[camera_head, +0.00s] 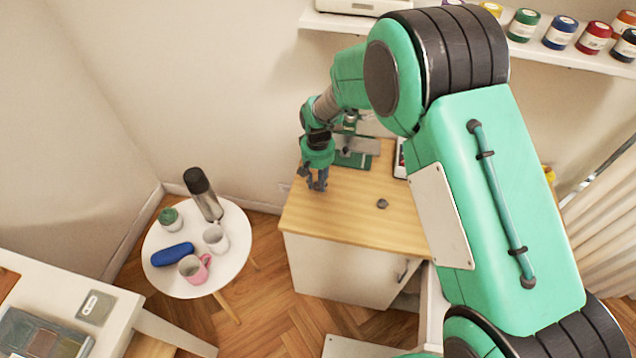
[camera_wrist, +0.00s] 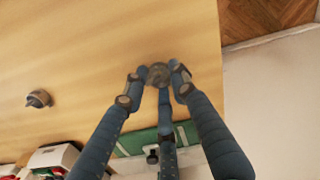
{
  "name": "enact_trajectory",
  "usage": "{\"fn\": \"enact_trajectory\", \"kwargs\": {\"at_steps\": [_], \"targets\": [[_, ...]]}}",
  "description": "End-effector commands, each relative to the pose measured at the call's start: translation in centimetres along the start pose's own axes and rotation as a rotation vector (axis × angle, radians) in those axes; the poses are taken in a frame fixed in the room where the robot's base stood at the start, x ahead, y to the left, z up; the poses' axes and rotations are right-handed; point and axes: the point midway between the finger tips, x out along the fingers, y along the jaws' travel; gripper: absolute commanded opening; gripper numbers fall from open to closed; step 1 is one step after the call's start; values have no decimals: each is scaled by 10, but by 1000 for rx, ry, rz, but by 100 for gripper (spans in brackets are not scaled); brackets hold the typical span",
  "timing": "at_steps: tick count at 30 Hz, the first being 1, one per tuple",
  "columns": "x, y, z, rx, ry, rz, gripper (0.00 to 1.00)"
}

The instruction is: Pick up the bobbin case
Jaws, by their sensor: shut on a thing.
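In the wrist view, a small round grey metal piece, which looks like the bobbin case (camera_wrist: 158,73), sits between the fingertips of my gripper (camera_wrist: 157,80). The fingers are closed on it from the sides and hide part of it. In the head view my gripper (camera_head: 317,186) points down at the left part of the wooden tabletop (camera_head: 350,215). The held piece is too small to make out there. I cannot tell whether it touches the tabletop.
Another small grey round piece (camera_head: 382,203) lies apart on the tabletop; it also shows in the wrist view (camera_wrist: 38,98). A green sewing machine (camera_head: 355,150) stands behind my gripper. A round white table (camera_head: 237,250) with mugs and a flask (camera_head: 203,193) is at left.

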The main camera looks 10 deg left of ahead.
Motion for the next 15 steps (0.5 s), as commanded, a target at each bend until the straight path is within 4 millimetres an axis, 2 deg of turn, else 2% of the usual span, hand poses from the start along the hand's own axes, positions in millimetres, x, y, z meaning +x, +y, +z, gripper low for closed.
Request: {"fn": "enact_trajectory", "kwargs": {"at_steps": [6, 15], "targets": [[-32, 0, -1, 0, 4, 0, 14], [-33, 4, 55, 0, 0, 0, 14]]}}
